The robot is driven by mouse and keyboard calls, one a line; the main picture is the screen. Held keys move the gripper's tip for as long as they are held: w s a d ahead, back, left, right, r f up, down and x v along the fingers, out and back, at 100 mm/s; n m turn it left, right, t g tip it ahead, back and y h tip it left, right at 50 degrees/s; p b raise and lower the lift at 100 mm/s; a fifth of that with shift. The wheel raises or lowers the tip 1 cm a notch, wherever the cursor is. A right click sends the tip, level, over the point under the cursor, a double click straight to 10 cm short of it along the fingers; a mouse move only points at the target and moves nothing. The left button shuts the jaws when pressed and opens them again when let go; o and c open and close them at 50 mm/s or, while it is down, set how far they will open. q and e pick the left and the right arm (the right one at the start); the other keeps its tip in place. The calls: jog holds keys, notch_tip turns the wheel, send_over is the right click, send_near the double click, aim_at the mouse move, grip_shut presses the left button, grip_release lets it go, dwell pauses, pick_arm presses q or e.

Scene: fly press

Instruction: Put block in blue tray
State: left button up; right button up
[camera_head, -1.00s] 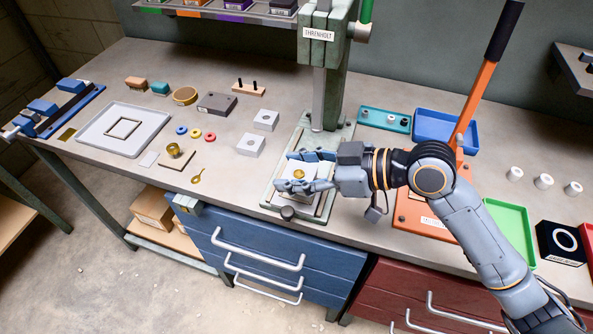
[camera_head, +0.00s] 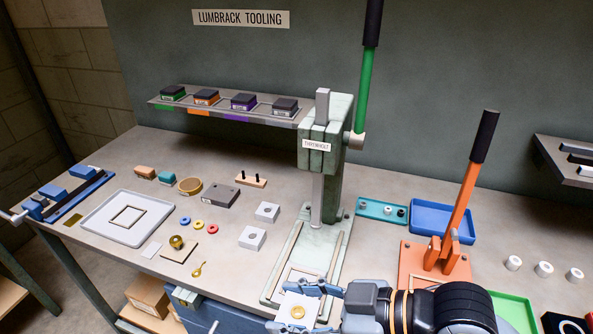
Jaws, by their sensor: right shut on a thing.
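A pale block (camera_head: 288,299) with a round brass piece (camera_head: 297,312) on top is at the bottom of the view. My right gripper (camera_head: 303,308) is shut on it, with its fingers on either side. The block is over the front part of the pale green press base (camera_head: 321,243); I cannot tell whether it touches the base. The blue tray (camera_head: 466,238) lies empty on the bench behind and to the right of the gripper. My left gripper is not in view.
The press column (camera_head: 325,150) with its green lever stands behind the gripper. An orange lever press (camera_head: 440,258) stands between my right arm and the blue tray. A teal holder (camera_head: 370,207) is left of the tray. Two pale holed blocks (camera_head: 267,212) lie left of the press.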

jog(key=shift+w+d+f, duration=0.15)
jog(key=shift+w, duration=0.2)
jog(key=w+d+f+m+t+h, duration=0.2)
jog(key=w+d+m+t+h, duration=0.4)
jog(key=d, duration=0.4)
jog(key=w+d+f+m+t+h, duration=0.3)
jog(key=w+d+m+h, duration=0.1)
jog(key=d+m+h, duration=0.4)
jog(key=s+a+r+n+g+y, duration=0.1)
jog(key=s+a+n+g+y, duration=0.1)
jog(key=a, duration=0.4)
jog(key=s+a+r+n+g+y, duration=0.2)
jog(key=s+a+n+g+y, duration=0.1)
jog(key=a+n+y, duration=0.3)
jog(key=s+a+r+n+g+y, duration=0.2)
jog(key=s+a+n+g+y, duration=0.1)
jog(key=s+a+n+y, duration=0.1)
jog(key=shift+s+a+n+y, duration=0.3)
jog(key=shift+a+n+y, duration=0.4)
jog(key=shift+a+y, duration=0.15)
jog(key=shift+s+a+r+n+g+y, duration=0.15)
jog(key=shift+s+a+n+g+y, duration=0.15)
jog(key=shift+s+g, duration=0.25)
